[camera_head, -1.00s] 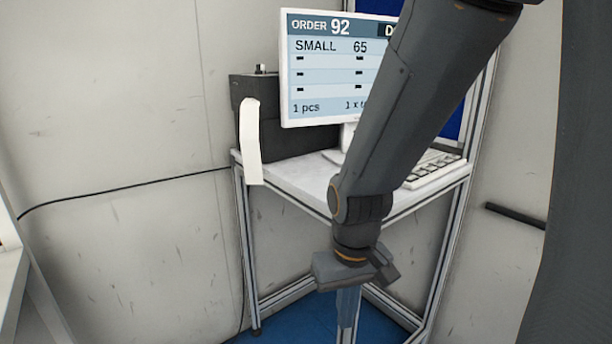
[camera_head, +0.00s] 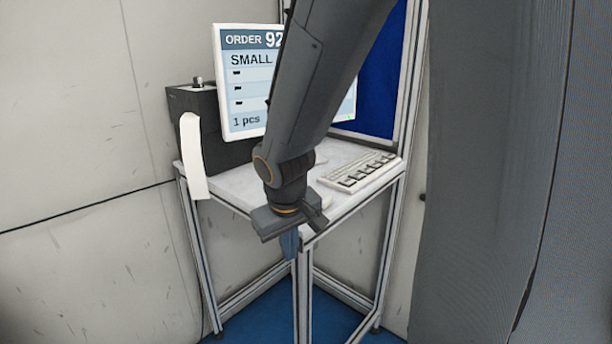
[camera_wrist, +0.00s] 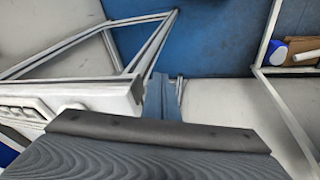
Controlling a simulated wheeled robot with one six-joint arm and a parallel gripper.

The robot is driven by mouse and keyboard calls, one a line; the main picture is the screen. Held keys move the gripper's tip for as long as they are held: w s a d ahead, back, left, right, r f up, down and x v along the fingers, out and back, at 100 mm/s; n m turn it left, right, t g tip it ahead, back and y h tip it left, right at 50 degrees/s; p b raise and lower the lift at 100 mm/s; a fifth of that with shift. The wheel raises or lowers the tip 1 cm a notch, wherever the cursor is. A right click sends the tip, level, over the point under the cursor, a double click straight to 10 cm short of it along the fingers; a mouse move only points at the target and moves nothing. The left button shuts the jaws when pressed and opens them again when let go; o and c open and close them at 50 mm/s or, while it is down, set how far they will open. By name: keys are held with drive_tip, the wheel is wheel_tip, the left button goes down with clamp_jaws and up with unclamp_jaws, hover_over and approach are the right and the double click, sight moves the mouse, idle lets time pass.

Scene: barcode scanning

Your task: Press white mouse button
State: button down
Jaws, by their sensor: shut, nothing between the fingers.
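My gripper (camera_head: 289,246) is shut and empty, pointing down at the desk's front corner. The bluish fingers also show in the wrist view (camera_wrist: 163,98), beside the desk edge (camera_wrist: 100,97). I cannot tell whether they touch the edge.
A monitor (camera_head: 240,105) reading "ORDER 92" stands at the back, partly behind my arm. A black printer (camera_head: 205,130) with a white paper strip (camera_head: 192,158) is at the left. A shelf (camera_wrist: 270,45) with a blue-ended roll is at the wrist view's right. Blue floor lies below.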

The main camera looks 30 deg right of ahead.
drive_tip(key=w+d+r+n+t+h+p, duration=0.1)
drive_tip(key=w+d+r+t, duration=0.1)
drive_tip(key=w+d+r, duration=0.3)
drive_tip(key=w+d+r+n+t+h+p, duration=0.1)
drive_tip(key=w+d+r+t+p, duration=0.1)
drive_tip(key=w+d+r, duration=0.4)
drive_tip(key=w+r+t, duration=0.1)
drive_tip(key=w+r, duration=0.2)
drive_tip(key=r, duration=0.3)
drive_tip(key=shift+w+d+n+h, duration=0.2)
drive_tip(key=shift+w+n+h, duration=0.1)
drive_tip(key=shift+w+h, duration=0.1)
wheel_tip(320, 180, down, 6)
drive_tip(key=b, duration=0.5)
drive_tip(key=shift+w+f, duration=0.1)
wheel_tip(320, 180, down, 2)
drive_tip(key=b, duration=0.3)
drive_tip(key=shift+f, duration=0.25)
drive_tip(key=shift+f+b, duration=0.8)
drive_tip(key=shift+b, duration=0.5)
idle(0.9)
drive_tip(key=shift+r, duration=0.15)
idle(0.3)
drive_tip(key=shift+r+p, duration=0.7)
